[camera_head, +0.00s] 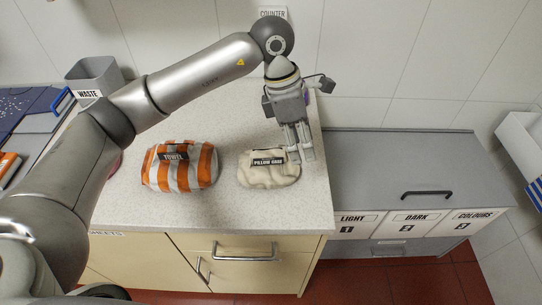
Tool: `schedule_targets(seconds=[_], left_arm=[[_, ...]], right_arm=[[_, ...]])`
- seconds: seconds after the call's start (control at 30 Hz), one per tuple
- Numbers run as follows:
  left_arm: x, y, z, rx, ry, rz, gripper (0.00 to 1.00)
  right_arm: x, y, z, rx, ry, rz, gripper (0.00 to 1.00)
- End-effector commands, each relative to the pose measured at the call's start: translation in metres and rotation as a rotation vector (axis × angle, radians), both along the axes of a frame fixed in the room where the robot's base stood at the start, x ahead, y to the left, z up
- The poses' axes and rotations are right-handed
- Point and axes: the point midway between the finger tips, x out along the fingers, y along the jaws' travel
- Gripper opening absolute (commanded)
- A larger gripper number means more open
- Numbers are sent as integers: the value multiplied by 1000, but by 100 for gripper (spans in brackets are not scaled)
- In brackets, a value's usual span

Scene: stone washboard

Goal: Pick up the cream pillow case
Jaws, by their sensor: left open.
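The cream pillow case (262,176) is a bundled cloth with a dark label reading "PILLOW CASE". It lies on the speckled counter (225,216) near the right edge. My left gripper (299,158) points down at the right end of the pillow case. Its fingers overlap the far right part of the cloth in the picture and hide a little of it. The fingers are open; I cannot tell whether they touch the cloth. My right gripper is not in view.
An orange and white striped towel (181,178) lies left of the pillow case. A grey waste bin (96,77) stands at the back left. A lower grey unit (380,165) with compartments labelled light, dark and colours adjoins the counter on the right.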

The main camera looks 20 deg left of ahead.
Motion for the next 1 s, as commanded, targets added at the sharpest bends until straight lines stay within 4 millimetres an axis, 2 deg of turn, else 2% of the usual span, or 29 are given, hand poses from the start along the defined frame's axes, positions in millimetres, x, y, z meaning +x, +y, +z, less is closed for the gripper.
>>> schedule_targets(seconds=[0.03,0.1,0.2,0.27,0.6,0.77,1.0], left_arm=[[9,22,5,85,-20,14,48],[17,46,10,182,-35,30,48],[22,68,16,269,-44,48,48],[24,75,16,297,-44,56,48],[23,79,-30,309,-43,57,48],[22,79,-39,309,-44,57,48],[13,79,-68,308,-42,56,48]], right_arm=[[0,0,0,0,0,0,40],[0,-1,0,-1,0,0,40],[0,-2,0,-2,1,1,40],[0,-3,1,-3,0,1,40],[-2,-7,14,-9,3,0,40],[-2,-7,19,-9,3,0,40],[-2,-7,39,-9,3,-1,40]])
